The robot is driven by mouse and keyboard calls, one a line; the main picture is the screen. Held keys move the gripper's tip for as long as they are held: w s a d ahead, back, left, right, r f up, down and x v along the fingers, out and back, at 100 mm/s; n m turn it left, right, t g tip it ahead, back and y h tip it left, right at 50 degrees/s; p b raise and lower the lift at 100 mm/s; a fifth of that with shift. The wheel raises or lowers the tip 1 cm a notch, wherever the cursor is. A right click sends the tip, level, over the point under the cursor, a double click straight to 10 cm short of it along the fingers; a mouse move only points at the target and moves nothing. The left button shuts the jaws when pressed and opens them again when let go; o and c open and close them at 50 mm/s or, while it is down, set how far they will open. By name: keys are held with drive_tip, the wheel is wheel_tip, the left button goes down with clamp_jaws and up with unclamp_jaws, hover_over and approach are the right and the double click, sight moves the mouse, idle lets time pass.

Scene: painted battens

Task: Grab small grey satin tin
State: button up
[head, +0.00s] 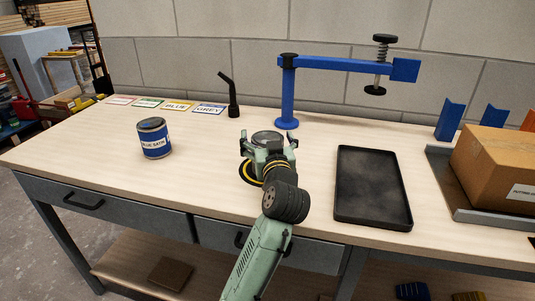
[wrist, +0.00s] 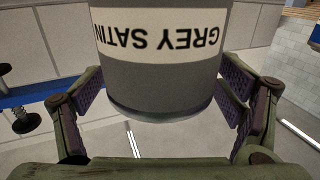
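The small grey satin tin (wrist: 160,85) fills the upper middle of the wrist view, its "GREY SATIN" label upside down there. In the head view only the tin's dark round top (head: 268,138) shows clearly; my gripper hides most of its side. My green gripper (head: 269,145) is around the tin, one finger on each side. In the wrist view the purple pads (wrist: 162,88) reach the tin's left and right edges. I see no clear gap, but I cannot tell whether they press on it.
A blue satin tin (head: 154,142) stands to the left. A black tray (head: 343,190) lies close to my gripper's right, and a cardboard box (head: 490,165) is farther right. Behind stand a blue clamp (head: 288,95), a black nozzle (head: 234,108) and colour cards (head: 208,108).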

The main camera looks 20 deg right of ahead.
drive_tip(key=c, duration=1.4)
drive_tip(key=shift+r, duration=0.1)
drive_tip(key=shift+c, duration=0.5)
drive_tip(key=shift+r, duration=0.1)
drive_tip(key=shift+r, duration=1.4)
drive_tip(key=shift+s+r+b, duration=0.25)
drive_tip(key=shift+b, duration=0.15)
drive_tip(key=s+a+r+b, duration=0.1)
drive_tip(key=s+b, duration=0.8)
drive_tip(key=s, duration=0.6)
drive_tip(key=shift+s+r, duration=0.15)
drive_tip(key=shift+s, duration=0.05)
